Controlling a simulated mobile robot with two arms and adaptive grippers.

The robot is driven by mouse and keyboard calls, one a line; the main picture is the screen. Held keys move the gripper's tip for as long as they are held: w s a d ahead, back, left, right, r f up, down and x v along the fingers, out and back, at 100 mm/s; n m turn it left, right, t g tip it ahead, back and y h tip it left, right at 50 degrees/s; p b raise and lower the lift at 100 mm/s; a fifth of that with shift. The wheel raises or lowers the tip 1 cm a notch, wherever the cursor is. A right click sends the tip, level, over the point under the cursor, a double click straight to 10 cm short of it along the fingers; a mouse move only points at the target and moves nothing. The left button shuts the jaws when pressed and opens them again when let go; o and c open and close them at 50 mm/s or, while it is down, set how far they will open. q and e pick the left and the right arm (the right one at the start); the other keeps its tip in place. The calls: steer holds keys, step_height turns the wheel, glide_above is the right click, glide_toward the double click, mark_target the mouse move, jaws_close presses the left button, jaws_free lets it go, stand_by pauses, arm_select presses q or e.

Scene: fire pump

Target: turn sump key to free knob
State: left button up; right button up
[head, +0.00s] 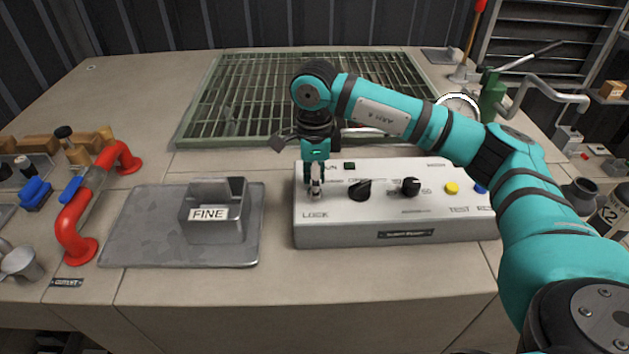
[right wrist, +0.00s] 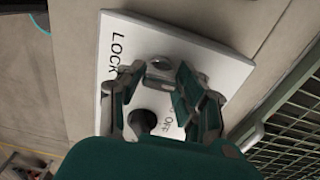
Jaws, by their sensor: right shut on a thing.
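The grey control box (head: 400,235) stands on the bench, with the word LOCK at its left front corner. My right gripper (head: 316,188) points down at the lock there and is shut on the sump key, which its fingers mostly hide. How far the key is turned cannot be told. A black knob (head: 360,190) sits just right of the gripper, and a second black knob (head: 411,186) sits further right. My left gripper is not in view.
A metal tray (head: 130,240) with a grey FINE block (head: 214,212) lies left of the box. A red pipe (head: 78,225) stands further left. A green grating (head: 235,100) lies behind. A yellow button (head: 451,188) is at the box's right. The bench front is clear.

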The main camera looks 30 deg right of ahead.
steer(key=o, duration=1.1)
steer(key=shift+o, duration=0.2)
step_height(320, 180, up, 12)
